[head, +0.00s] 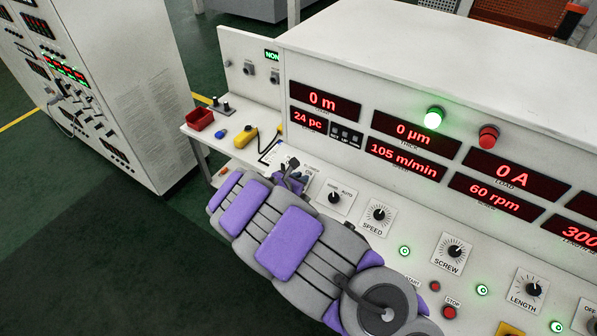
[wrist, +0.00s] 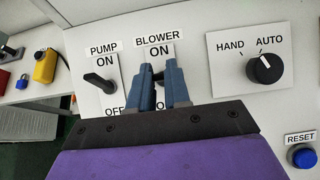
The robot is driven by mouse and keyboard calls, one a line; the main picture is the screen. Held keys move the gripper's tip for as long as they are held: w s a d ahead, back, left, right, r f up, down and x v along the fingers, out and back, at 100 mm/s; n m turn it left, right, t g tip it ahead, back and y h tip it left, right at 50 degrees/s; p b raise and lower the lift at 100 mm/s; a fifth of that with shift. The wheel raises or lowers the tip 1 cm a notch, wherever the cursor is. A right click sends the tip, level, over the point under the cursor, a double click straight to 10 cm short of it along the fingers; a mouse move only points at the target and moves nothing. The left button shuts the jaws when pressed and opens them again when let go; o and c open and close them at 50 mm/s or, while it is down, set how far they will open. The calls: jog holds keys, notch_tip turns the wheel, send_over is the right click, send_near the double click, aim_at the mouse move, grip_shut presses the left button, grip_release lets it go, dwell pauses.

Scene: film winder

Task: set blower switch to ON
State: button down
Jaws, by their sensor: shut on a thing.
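The blower switch plate (wrist: 157,53) is in the middle of the wrist view, below a BLOWER label, with ON at the top. My gripper (wrist: 158,73) has its two blue-grey fingers over this plate, one on each side of the blower switch's dark handle, and is shut on it. The fingers hide most of the handle and the lower plate, so its exact angle is hard to tell. In the head view my gripper (head: 291,172) reaches the left end of the console, and the arm covers much of the switch area.
Left of the blower switch is the pump switch (wrist: 101,83), its lever tilted. To the right is the HAND/AUTO knob (wrist: 264,68), with a blue reset button (wrist: 302,156) below it. A yellow device (wrist: 44,66) and a red bin (head: 200,119) sit on the side shelf.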

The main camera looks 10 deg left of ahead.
jog(key=shift+w+r+g+y+p, duration=0.3)
jog(key=shift+g+p, duration=0.3)
jog(key=shift+p, duration=1.05)
jog(key=shift+w+r+g+y+p, duration=0.15)
jog(key=shift+r+g+p, duration=0.35)
jog(key=shift+p, duration=1.1)
jog(key=p, duration=0.1)
jog(key=g+p, duration=0.1)
jog(key=shift+w+d+f+p, duration=0.1)
jog(key=shift+w+f+p, duration=0.15)
jog(key=shift+p, duration=0.1)
jog(key=shift+w+y+p, duration=0.15)
jog(key=shift+y+p, duration=0.1)
jog(key=shift+p, duration=0.4)
jog(key=c, duration=1.1)
grip_release()
jog(key=shift+w+f, duration=0.1)
jog(key=shift+f, duration=0.15)
jog(key=shift+s+r, duration=0.1)
jog(key=shift+s, duration=0.1)
jog(key=shift+s+r, duration=0.15)
jog(key=v, duration=0.5)
jog(key=b+v, duration=0.1)
jog(key=v, duration=1)
jog(key=shift+a+r, duration=0.35)
jog(key=shift+r, duration=0.05)
